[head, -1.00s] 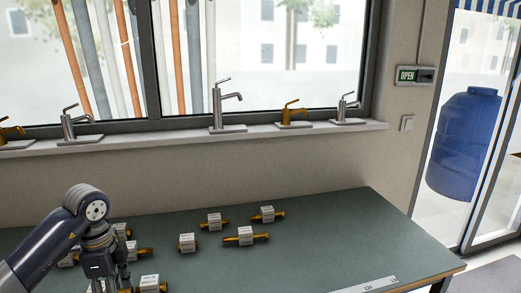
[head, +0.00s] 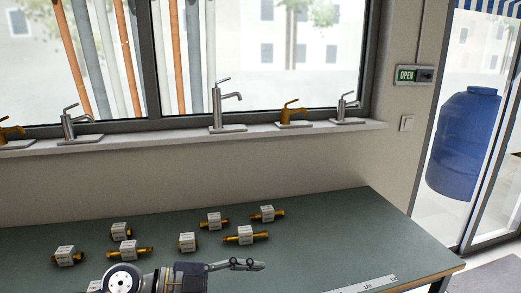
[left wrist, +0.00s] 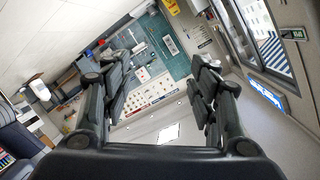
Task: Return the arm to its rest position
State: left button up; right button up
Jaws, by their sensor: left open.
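My left arm comes in low at the front of the bench in the head view. Its gripper (head: 250,265) points to the right, roughly level, in front of the fittings. In the left wrist view the two fingers of the left gripper (left wrist: 163,80) stand wide apart with nothing between them, so it is open and empty. The room shows tilted behind them. My right gripper is not in view.
Several brass fittings with white labelled blocks, such as one at the right (head: 245,235), lie on the green bench (head: 330,225). A ruler strip (head: 368,284) lies near the front edge. Taps, one tall chrome (head: 222,108), stand on the sill. The bench's right side is clear.

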pick_arm(q)
notch_tip(320, 180, up, 6)
jog(key=d+n+t+h, duration=0.1)
jog(key=n+t+h, duration=0.1)
jog(key=t+h, duration=0.15)
jog(key=w+a+r+n+t+y, duration=0.2)
jog(key=w+a+n+t+y, duration=0.2)
jog(key=a+n+t+y, duration=0.65)
jog(key=s+a+f+n+g+y, duration=0.1)
jog(key=s+a+f+n+y, duration=0.1)
jog(key=a+f+n+y, duration=0.5)
jog(key=s+a+f+n+g+y, duration=0.1)
jog(key=s+a+f+n+y, duration=0.2)
jog(key=f, duration=0.7)
jog(key=s+d+f+m+g+h, duration=0.1)
jog(key=s+f+g, duration=0.6)
jog(key=s, duration=0.4)
jog(key=s+f+m+g+h, duration=0.1)
jog(key=s+f+g, duration=0.4)
jog(key=s+f, duration=0.6)
notch_tip(320, 180, down, 25)
jog(key=s+g, duration=0.1)
jog(key=s, duration=0.2)
jog(key=s+a+f+g, duration=0.1)
jog(key=s+a+f, duration=0.1)
jog(key=s+f, duration=1.3)
jog(key=shift+s+a+f, duration=0.25)
jog(key=shift+s+a, duration=0.15)
jog(key=shift+s, duration=0.2)
